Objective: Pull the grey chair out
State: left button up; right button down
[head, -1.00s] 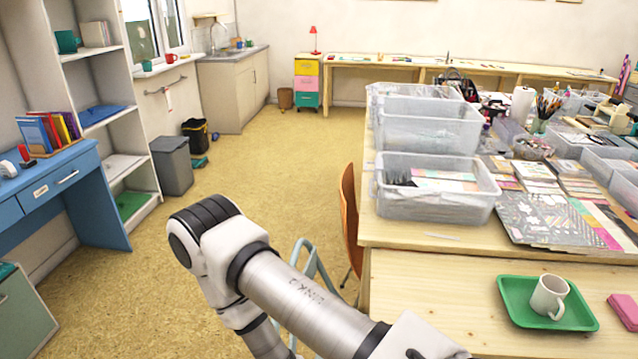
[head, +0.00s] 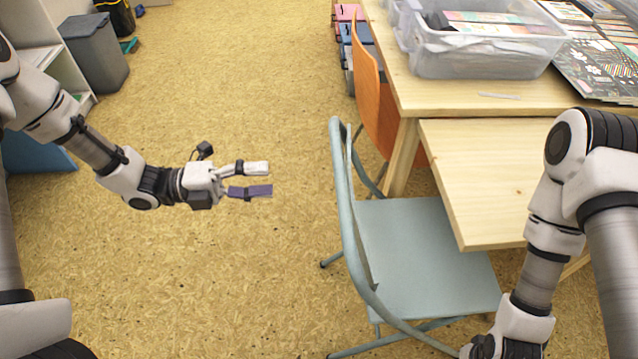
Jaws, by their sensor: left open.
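The grey chair (head: 415,255) is a pale blue-grey folding chair in the right half of the head view. Its tubular back faces left, and the right part of its seat is under the wooden table (head: 480,185). My left gripper (head: 262,180) is open and empty over the floor, left of the chair back and apart from it. My right arm comes down at the right, in front of the table. Its wrist end is at the bottom edge near the chair's front legs; the fingers there are cut off by the frame.
An orange chair (head: 372,100) stands just behind the grey chair, against the table. Clear bins (head: 485,55) and patterned paper are on the table. A grey waste bin (head: 95,50) is at the upper left. The floor left of the grey chair is clear.

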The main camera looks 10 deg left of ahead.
pick_arm(q)
jog(key=b, duration=0.5)
send_near(342, 172)
jog(key=w+d+f, duration=0.1)
jog(key=d+f, duration=0.1)
jog(key=d, duration=0.5)
jog(key=w+d, duration=0.1)
jog(key=d+r+b, duration=0.1)
jog(key=shift+w+d, duration=0.4)
jog(key=shift+a, duration=0.1)
grip_shut()
